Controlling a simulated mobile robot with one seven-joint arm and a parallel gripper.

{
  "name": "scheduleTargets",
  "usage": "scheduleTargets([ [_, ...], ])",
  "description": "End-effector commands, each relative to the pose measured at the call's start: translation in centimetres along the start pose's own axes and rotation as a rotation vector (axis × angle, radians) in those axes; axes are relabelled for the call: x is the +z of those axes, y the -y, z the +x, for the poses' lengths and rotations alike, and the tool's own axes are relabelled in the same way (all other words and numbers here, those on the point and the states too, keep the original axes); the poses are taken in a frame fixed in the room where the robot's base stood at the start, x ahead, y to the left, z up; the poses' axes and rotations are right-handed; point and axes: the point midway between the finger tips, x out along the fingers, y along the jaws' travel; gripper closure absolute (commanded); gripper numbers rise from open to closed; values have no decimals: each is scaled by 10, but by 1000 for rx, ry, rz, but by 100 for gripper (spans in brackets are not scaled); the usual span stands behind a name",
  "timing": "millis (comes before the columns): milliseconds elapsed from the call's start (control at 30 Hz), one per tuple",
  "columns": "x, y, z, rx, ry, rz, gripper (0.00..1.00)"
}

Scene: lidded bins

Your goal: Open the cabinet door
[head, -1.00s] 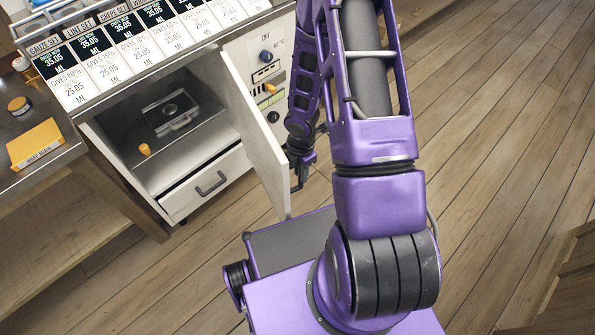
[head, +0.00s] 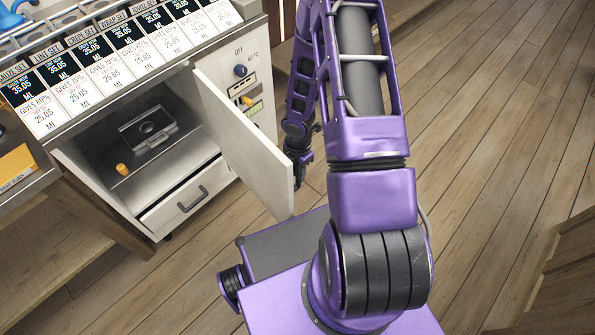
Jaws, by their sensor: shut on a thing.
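The white cabinet door (head: 245,145) stands well open in the head view, hinged on the right side of the cabinet opening. Its inner face is turned toward me. My gripper (head: 299,176) is at the door's free edge, on the outer side, and is shut on the door. The exact grip is partly hidden behind the door and too small to make out. The cabinet (head: 150,195) has its dark inside exposed, with a grey metal box (head: 148,131) and a small orange thing (head: 122,169) in it.
A closed white drawer (head: 180,206) with a dark handle sits below the opening. A control panel (head: 252,85) with a knob is right of the door. A table with a yellow box (head: 15,167) is at the left.

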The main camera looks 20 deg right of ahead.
Motion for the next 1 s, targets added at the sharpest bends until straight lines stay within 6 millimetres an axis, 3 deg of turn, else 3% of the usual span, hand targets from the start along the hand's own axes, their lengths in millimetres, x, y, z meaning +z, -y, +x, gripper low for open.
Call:
scheduleTargets([
  [300,1,5,1,-10,1,2,100],
  [333,1,5,1,-10,1,2,72],
  [467,1,3,1,-7,0,2,48],
  [800,0,0,-3,-1,1,1,48],
  [1000,1,0,-32,3,1,3,48],
])
